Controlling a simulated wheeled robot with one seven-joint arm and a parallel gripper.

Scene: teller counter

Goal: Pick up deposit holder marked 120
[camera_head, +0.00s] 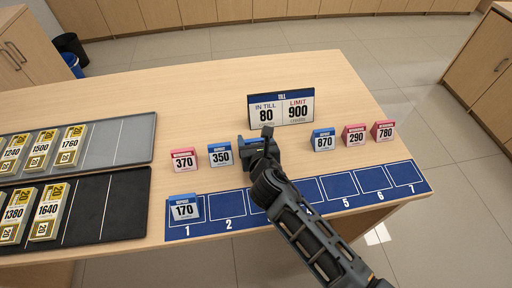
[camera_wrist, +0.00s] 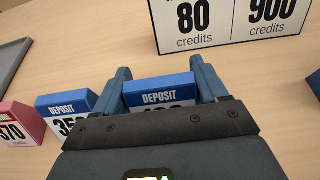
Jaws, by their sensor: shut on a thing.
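A blue-topped deposit holder (camera_wrist: 160,94) sits between the two fingers of my gripper (camera_wrist: 160,76) in the wrist view. Its DEPOSIT label shows, but the gripper body hides most of its number, so I cannot read it fully. In the head view the same holder (camera_head: 246,143) shows beside my gripper (camera_head: 262,138), largely hidden by the arm. My gripper is shut on this holder, in the row between the 350 and 870 holders. I cannot tell whether it is lifted off the counter.
Deposit 350 (camera_head: 220,155) and pink 370 (camera_head: 184,160) stand left; deposit 870 (camera_head: 323,140), pink 290 (camera_head: 354,135) and 780 (camera_head: 383,131) right. The till sign (camera_head: 281,109) stands behind. Deposit 170 (camera_head: 184,208) is on slot 1 of the blue numbered strip (camera_head: 338,187).

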